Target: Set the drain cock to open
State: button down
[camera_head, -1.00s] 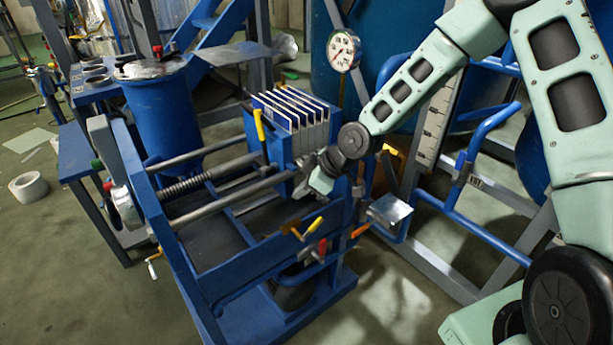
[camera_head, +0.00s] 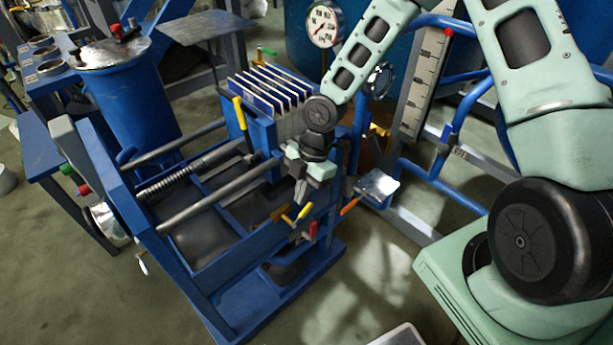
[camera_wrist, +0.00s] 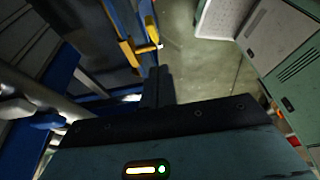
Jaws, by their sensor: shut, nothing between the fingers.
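Several small coloured cock handles sit at the front right end of the blue filter press frame (camera_head: 200,272): a yellow lever (camera_head: 304,212), an orange lever (camera_head: 280,211), a red lever (camera_head: 313,231) and another orange lever (camera_head: 349,206). I cannot tell which is the drain cock. My gripper (camera_head: 300,196) points down just above the yellow lever, shut and empty. In the wrist view, the shut fingers (camera_wrist: 159,84) lie below an orange handle (camera_wrist: 129,52) and a yellow handle (camera_wrist: 149,30). I cannot tell whether the fingers touch a handle.
White plates (camera_head: 265,88) stand in the press behind my gripper. A small metal tray (camera_head: 378,185) and blue pipe rails (camera_head: 455,115) stand to the right. A pressure gauge (camera_head: 324,24) is behind. A blue tank (camera_head: 140,105) stands at left. Open floor (camera_head: 350,275) lies in front.

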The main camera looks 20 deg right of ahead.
aim_at(307, 207)
jog(key=shift+w+d+f, duration=0.1)
jog(key=shift+d+f, duration=0.15)
jog(key=shift+f, duration=0.45)
jog(key=shift+w+d+f, duration=0.1)
jog(key=shift+d+f, duration=0.15)
jog(key=shift+f, duration=0.5)
jog(key=shift+w+d+f, duration=0.1)
jog(key=shift+d+f, duration=0.15)
jog(key=shift+f, duration=0.45)
jog(key=shift+d+p, duration=0.15)
jog(key=shift+p, duration=0.25)
jog(key=shift+d+y+p, duration=0.1)
jog(key=shift+y+p, duration=0.3)
jog(key=shift+p, duration=0.15)
jog(key=shift+w+d+f+g+y+p, duration=0.1)
jog(key=shift+d+f+g+y+p, duration=0.25)
jog(key=shift+y+p, duration=0.4)
jog(key=shift+w+d+f, duration=0.15)
jog(key=shift+d+f, duration=0.15)
jog(key=shift+f, duration=0.2)
jog(key=shift+w+d+f, duration=0.1)
jog(key=shift+d+f, duration=0.15)
jog(key=shift+f, duration=0.2)
jog(key=shift+r, duration=0.15)
